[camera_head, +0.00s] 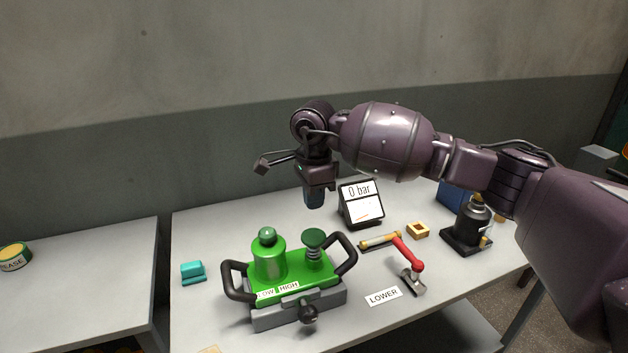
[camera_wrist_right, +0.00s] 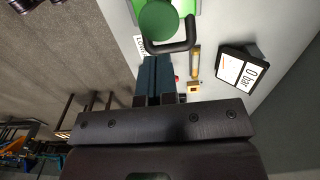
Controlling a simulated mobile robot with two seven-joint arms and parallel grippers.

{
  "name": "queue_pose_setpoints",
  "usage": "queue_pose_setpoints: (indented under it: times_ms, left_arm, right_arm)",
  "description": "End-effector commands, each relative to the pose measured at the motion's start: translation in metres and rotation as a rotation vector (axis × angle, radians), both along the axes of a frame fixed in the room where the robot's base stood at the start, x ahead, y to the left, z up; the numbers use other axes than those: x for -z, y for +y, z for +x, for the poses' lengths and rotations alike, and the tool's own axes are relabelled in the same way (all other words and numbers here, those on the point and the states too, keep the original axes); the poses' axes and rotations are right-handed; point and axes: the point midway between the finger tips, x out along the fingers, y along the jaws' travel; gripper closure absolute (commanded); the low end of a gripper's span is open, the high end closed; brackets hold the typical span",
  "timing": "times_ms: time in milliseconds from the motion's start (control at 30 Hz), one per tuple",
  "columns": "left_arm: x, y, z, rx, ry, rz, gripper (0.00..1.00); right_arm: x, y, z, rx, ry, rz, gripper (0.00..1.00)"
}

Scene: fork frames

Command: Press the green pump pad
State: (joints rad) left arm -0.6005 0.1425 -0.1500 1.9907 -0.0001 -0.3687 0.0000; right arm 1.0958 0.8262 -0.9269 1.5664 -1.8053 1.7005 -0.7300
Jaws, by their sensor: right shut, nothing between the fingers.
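The green pump (camera_head: 270,285) sits on the table on a grey base, with a black handle loop at each end. Its round dark green pump pad (camera_head: 313,238) stands on a spring at the right of the pump's top. The pad also shows at the top of the right wrist view (camera_wrist_right: 158,19). My right gripper (camera_head: 315,203) hangs above and behind the pad, apart from it, fingers pointing down. In the right wrist view its blue fingers (camera_wrist_right: 156,62) are together and hold nothing. My left gripper is in neither view.
A gauge display (camera_head: 361,204) reading "0 bar" stands close to the right of my gripper. A teal block (camera_head: 193,272) is at left.

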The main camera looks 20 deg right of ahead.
Motion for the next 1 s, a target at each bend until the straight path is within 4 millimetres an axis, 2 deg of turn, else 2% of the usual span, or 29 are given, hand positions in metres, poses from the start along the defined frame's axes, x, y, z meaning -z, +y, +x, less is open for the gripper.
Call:
queue_pose_setpoints:
  times_ms: [200, 400, 600, 1000]
  left_arm:
    - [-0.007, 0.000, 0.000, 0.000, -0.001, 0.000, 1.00]
    - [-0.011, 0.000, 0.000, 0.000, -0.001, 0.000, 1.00]
    - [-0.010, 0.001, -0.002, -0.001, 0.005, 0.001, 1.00]
    - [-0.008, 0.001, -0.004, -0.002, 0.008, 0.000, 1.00]
  right_arm:
    - [0.038, 0.000, -0.001, 0.001, 0.003, 0.001, 1.00]
    - [0.063, 0.000, 0.000, 0.001, 0.002, 0.001, 1.00]
    - [0.074, 0.000, 0.000, 0.001, -0.001, 0.001, 1.00]
    - [0.076, 0.000, 0.000, 0.001, -0.001, 0.001, 1.00]
